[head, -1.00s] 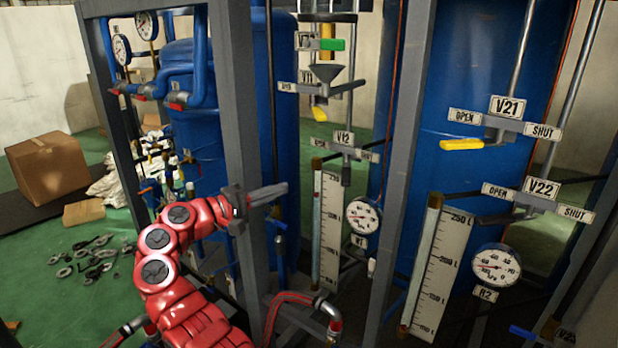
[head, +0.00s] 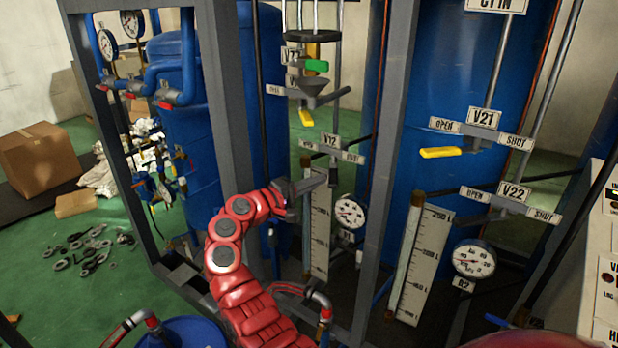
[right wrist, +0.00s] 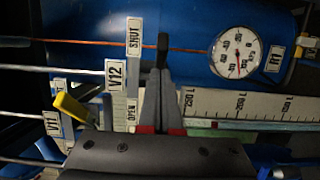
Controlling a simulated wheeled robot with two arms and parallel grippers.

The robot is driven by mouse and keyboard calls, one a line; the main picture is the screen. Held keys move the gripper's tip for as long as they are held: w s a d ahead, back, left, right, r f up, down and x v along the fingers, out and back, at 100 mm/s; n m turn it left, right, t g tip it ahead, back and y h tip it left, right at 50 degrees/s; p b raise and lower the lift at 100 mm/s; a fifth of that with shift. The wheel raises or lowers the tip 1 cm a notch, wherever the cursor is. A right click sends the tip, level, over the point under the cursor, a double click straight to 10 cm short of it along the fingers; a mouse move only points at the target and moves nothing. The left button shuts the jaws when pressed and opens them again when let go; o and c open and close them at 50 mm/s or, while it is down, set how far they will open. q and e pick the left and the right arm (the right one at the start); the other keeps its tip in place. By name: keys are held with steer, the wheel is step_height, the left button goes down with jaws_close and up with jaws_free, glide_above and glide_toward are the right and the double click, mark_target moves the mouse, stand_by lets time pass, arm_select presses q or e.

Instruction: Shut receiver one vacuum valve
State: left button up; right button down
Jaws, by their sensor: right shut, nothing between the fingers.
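The V12 valve sign (head: 330,141) stands on receiver one's line, with an OPEN plate on its left and a SHUT plate (head: 353,158) on its right. In the right wrist view the V12 sign (right wrist: 118,75) appears turned sideways. A dark handle-like piece (right wrist: 162,46) shows just beyond the fingertips on the SHUT side; I cannot tell whether they touch it. My right gripper (head: 318,183) is shut and empty, just below the V12 sign and in front of the scale's top. V11's yellow handle (head: 306,117) hangs above. My left gripper is not in view.
The R1 gauge (head: 349,212) and a white level scale (head: 320,225) are close to my right gripper. Grey frame posts (head: 222,110) stand on both sides of it. V21's yellow handle (head: 441,152) and the R2 gauge (head: 473,259) are farther right.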

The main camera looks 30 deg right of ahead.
mark_target(329, 184)
steer(key=shift+s+f, duration=0.1)
steer(key=shift+s, duration=0.05)
steer(key=shift+s+d, duration=0.95)
steer(key=shift+s, duration=0.2)
